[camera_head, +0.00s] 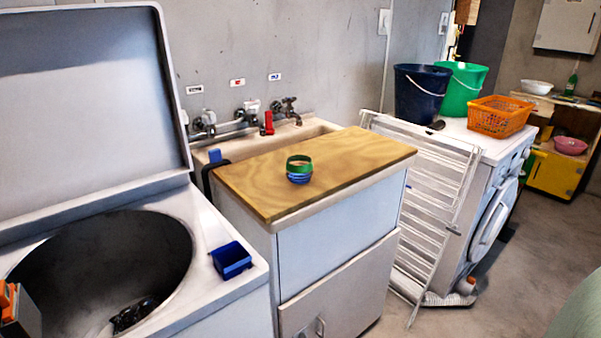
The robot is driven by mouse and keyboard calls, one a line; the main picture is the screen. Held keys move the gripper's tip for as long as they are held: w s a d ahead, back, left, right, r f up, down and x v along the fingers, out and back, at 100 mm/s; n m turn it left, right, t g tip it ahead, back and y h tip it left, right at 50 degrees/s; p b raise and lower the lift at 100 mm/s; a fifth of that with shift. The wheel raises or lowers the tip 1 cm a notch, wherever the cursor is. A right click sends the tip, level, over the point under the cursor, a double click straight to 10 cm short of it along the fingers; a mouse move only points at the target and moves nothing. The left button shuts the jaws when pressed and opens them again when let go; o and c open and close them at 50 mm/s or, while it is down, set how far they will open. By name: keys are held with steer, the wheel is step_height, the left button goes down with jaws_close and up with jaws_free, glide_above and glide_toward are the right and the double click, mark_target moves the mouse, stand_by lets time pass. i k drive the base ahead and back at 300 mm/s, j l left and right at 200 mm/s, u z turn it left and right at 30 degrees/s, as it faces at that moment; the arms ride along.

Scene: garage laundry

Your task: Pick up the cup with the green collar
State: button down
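The cup with the green collar (299,170) stands upright on the wooden top (350,158) of a white cabinet, left of the top's middle. Its green band runs around the upper part, and its lower body is blue with stripes. Nothing touches it from the sides.
An open top-loading washer (175,240) with a small blue bin (231,260) stands at left. Behind the wooden top is a sink (318,128) with taps. A folded white drying rack (425,185) leans at right against a machine bearing buckets and an orange basket (499,117). The wooden top is otherwise clear.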

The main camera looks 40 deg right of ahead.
mark_target(299, 169)
steer(key=z, duration=0.85)
steer(key=i+l+z, duration=0.25)
steer(key=z, duration=0.15)
steer(key=i+l+z, duration=0.4)
steer(key=l, duration=0.15)
steer(key=i, duration=0.05)
